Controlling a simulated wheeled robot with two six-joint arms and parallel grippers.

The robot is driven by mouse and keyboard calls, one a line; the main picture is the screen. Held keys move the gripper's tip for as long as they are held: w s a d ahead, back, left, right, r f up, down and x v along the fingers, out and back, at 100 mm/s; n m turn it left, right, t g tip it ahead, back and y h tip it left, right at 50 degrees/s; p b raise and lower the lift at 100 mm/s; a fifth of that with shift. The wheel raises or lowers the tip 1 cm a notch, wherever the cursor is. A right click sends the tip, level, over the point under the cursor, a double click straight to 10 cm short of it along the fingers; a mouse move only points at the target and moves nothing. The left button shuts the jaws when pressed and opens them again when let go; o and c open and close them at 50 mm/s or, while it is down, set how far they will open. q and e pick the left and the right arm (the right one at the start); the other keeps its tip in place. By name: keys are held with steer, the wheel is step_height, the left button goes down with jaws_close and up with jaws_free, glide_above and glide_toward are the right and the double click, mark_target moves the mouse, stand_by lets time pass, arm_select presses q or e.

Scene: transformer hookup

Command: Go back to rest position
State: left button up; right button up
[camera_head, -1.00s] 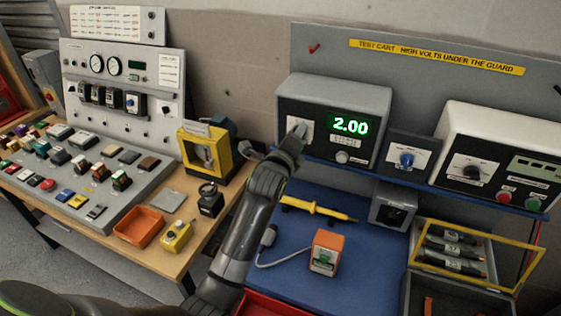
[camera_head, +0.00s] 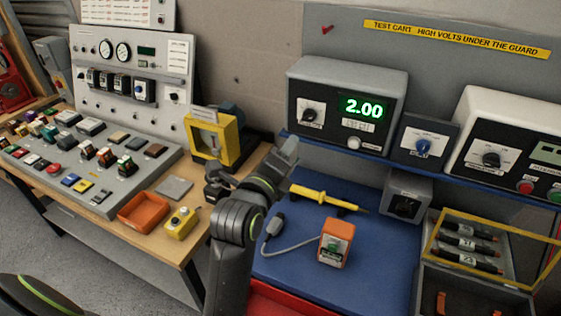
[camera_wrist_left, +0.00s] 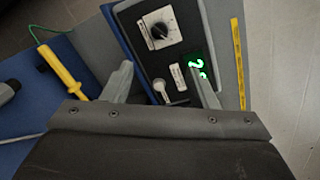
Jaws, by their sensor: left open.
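My left gripper (camera_head: 287,155) is above the gap between the wooden bench and the blue cart, below and left of the grey meter box (camera_head: 344,98). Its arm rises from the bottom of the head view. In the left wrist view its two fingers (camera_wrist_left: 162,85) stand apart with nothing between them, and the meter's dial (camera_wrist_left: 159,27) and green digits show beyond. The meter reads 2.00. The gripper appears clear of the meter. My right gripper is not in view.
A yellow probe (camera_head: 324,199) and an orange box (camera_head: 335,243) with a cable lie on the blue mat (camera_head: 378,240). A yellow-framed device (camera_head: 212,138) stands left of the gripper. An orange tray (camera_head: 143,211) and yellow button box (camera_head: 181,220) sit on the bench.

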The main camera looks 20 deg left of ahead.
arm_select(q)
steer(key=shift+s, duration=0.45)
